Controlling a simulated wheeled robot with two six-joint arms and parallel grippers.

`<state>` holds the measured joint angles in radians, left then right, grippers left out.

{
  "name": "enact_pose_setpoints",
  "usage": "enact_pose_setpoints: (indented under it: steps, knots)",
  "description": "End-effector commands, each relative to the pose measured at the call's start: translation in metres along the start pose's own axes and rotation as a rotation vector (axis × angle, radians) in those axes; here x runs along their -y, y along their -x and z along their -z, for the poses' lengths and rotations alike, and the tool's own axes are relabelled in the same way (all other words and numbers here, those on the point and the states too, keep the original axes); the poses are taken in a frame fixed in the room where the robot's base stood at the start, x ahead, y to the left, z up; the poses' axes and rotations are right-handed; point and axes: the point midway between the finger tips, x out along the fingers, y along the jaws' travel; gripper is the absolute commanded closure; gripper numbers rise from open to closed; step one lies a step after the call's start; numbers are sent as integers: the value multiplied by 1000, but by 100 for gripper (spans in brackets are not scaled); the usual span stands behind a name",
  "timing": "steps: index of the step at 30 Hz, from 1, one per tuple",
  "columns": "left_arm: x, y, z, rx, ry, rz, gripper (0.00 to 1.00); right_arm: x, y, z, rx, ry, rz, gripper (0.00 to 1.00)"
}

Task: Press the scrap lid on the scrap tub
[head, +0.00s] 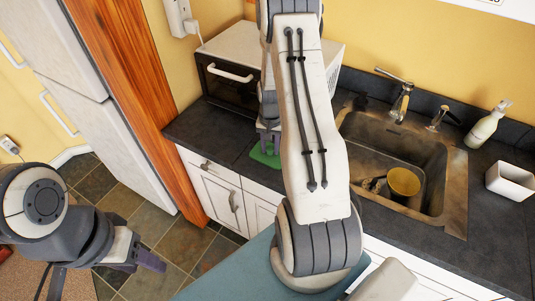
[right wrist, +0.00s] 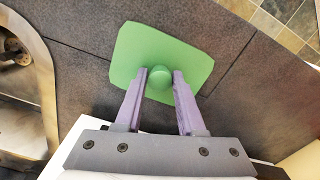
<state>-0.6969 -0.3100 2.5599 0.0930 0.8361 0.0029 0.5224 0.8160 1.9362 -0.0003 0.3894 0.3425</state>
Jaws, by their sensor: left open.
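The green scrap lid (right wrist: 190,46) is a rounded square plate with a round knob; it fills the upper middle of the right wrist view. In the head view the scrap lid (head: 264,156) shows small at the counter, in front of the microwave. My right gripper (right wrist: 160,76) has its purple fingers on either side of the knob and appears shut on it. It also shows in the head view (head: 268,140), just above the lid. I cannot tell whether a tub is under the lid. My left gripper (head: 150,262) is open and empty, low at the left, away from the counter.
A microwave (head: 226,73) stands behind the lid. The sink (head: 440,170) to the right holds a yellow container (head: 403,183). A fridge (head: 75,50) stands left.

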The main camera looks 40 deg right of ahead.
Motion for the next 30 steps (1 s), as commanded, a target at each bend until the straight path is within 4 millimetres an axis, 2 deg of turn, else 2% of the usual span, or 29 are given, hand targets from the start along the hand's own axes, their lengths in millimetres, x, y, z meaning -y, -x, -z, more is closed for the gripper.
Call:
enact_pose_setpoints:
  steps: [1, 2, 3, 17, 30]
  knots:
    - [0, 0, 0, 0, 0, 0, 50, 0, 0, 0, 0, 0, 0, 85]
    - [0, 0, 0, 0, 0, 0, 50, 0, 0, 0, 0, 0, 0, 97]
    - [0, 0, 0, 0, 0, 0, 50, 0, 0, 0, 0, 0, 0, 100]
    - [0, 1, 0, 0, 0, 0, 50, 0, 2, 0, 0, 0, 0, 100]
    - [-2, 21, 1, 0, 0, 0, 50, 0, 26, 0, -1, 0, 0, 100]
